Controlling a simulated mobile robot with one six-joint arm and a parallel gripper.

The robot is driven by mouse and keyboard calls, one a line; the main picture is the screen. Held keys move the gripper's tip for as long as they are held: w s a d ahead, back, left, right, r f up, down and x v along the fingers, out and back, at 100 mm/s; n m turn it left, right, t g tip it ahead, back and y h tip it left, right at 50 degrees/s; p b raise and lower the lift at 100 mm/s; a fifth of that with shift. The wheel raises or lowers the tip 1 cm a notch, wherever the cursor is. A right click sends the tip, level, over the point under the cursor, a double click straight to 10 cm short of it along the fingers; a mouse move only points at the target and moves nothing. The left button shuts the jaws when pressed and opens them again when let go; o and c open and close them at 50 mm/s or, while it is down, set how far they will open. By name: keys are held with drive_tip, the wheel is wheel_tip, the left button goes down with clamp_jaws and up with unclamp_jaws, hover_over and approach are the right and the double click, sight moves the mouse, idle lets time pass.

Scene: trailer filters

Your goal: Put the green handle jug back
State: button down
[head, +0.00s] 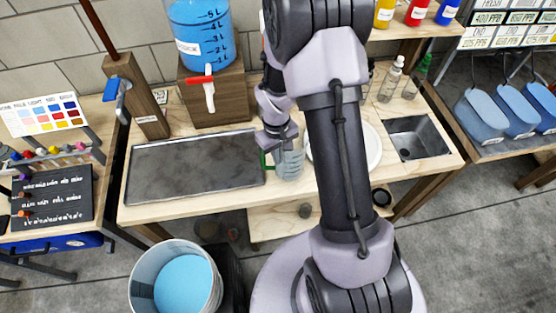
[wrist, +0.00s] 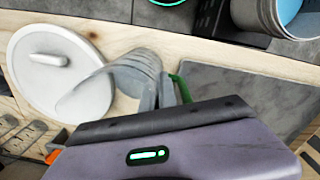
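The clear jug (head: 290,164) with a green handle (head: 267,163) is at the worktable's middle, between the dark tray and a white round lid. Its handle points left in the head view. In the wrist view the clear jug (wrist: 138,76) and part of its green handle (wrist: 181,88) show just beyond my gripper's body. My gripper (head: 279,139) is right over the jug, close to its top and handle. The fingertips are mostly hidden, so I cannot tell whether they grip the jug, or whether its base touches the table.
A dark flat tray (head: 195,166) lies to the left and the white lid (wrist: 60,72) to the right. A blue-filled dispenser (head: 202,40) with a tap stands on a wooden block behind. A sink (head: 414,138) is at right, a bucket (head: 136,284) on the floor in front.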

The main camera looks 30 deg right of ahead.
wheel_tip(320, 180, down, 2)
drive_tip(key=shift+w, duration=0.1)
drive_tip(key=shift+f+b, duration=0.2)
drive_tip(key=shift+b, duration=0.1)
drive_tip(key=c, duration=1.7)
unclamp_jaws()
